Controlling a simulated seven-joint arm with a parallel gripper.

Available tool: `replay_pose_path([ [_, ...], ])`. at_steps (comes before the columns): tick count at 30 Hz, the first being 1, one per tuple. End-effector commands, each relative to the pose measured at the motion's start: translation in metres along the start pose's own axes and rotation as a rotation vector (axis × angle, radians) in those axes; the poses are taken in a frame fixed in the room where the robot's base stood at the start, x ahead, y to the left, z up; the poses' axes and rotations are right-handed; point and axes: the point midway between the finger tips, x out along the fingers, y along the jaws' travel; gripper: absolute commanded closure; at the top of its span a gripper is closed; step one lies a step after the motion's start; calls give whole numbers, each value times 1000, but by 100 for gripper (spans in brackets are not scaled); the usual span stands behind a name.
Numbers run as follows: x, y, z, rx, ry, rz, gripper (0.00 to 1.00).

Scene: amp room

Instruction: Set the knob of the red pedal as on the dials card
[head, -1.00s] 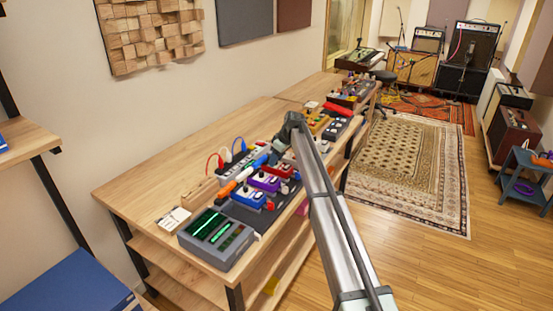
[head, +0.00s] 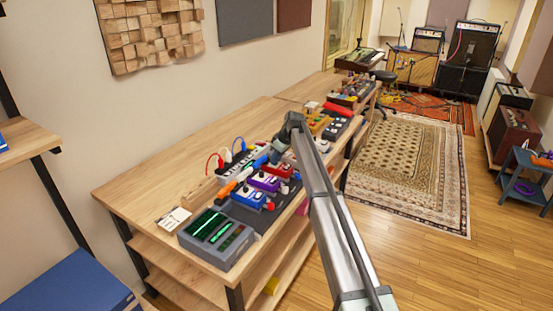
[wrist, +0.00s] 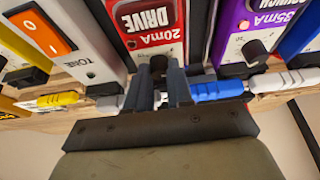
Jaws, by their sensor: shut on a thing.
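The red pedal (wrist: 145,28) is at the top middle of the wrist view, its DRIVE and 20mA labels upside down. Its dark knob (wrist: 158,62) shows between the fingers of my gripper (wrist: 160,82), which is shut on it. The knob's pointer and scale are hidden by the fingers. In the head view the red pedal (head: 281,168) stands in the pedal row, partly behind my arm. A small white card (head: 174,217) lies at the near left of the bench, too small to read; I cannot tell if it is the dials card.
A purple pedal (wrist: 250,35) and a white pedal (wrist: 70,45) stand close beside the red one. A blue plug (wrist: 217,90) and a yellow plug (wrist: 58,99) are near the fingers. A grey meter box (head: 217,238) sits at the bench's near end. The bench's left side is clear.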

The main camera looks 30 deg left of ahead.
Motion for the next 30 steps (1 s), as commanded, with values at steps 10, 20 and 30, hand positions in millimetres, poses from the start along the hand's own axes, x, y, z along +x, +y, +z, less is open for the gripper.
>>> replay_pose_path([
  [10,0,3,0,-149,0,-63,100],
  [20,0,4,-2,-389,0,-162,100],
  [30,0,4,-2,-564,1,-234,100],
])
